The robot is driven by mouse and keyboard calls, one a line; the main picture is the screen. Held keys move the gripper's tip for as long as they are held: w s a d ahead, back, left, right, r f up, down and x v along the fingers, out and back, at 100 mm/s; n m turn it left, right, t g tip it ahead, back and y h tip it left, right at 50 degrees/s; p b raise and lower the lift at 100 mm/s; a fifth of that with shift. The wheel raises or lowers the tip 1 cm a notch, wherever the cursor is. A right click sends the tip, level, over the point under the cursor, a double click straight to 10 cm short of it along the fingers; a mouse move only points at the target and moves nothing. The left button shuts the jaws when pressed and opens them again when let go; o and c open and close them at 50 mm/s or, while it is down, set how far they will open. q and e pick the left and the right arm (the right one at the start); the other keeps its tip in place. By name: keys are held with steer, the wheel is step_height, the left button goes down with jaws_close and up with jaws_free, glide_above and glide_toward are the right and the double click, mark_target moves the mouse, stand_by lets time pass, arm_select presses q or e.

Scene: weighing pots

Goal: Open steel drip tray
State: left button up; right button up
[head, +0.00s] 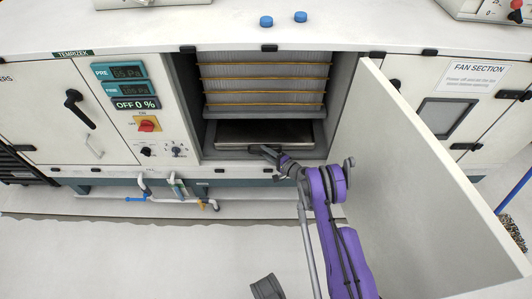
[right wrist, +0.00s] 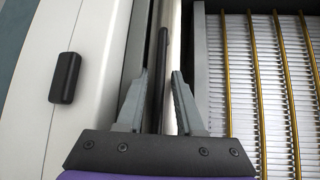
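The steel drip tray (head: 265,133) lies low in the open compartment of the machine, under the ribbed coil block. Its flat metallic top shows in the head view. My right gripper (head: 258,150) is at the tray's front edge, left of its middle. In the right wrist view, the gripper's two grey fingers (right wrist: 161,75) stand apart. A dark bar (right wrist: 163,50), which looks like the tray's handle, runs between them with gaps at the sides. Whether a finger touches it cannot be told.
The open door panel (head: 410,190) stands to the right of my right arm. The coil block (head: 265,80) with brass-coloured strips sits above the tray. Pipes with a blue-handled valve (head: 136,199) run below the cabinet. The floor in front is clear at left.

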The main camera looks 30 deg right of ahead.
jaws_close()
stand_by(1.2)
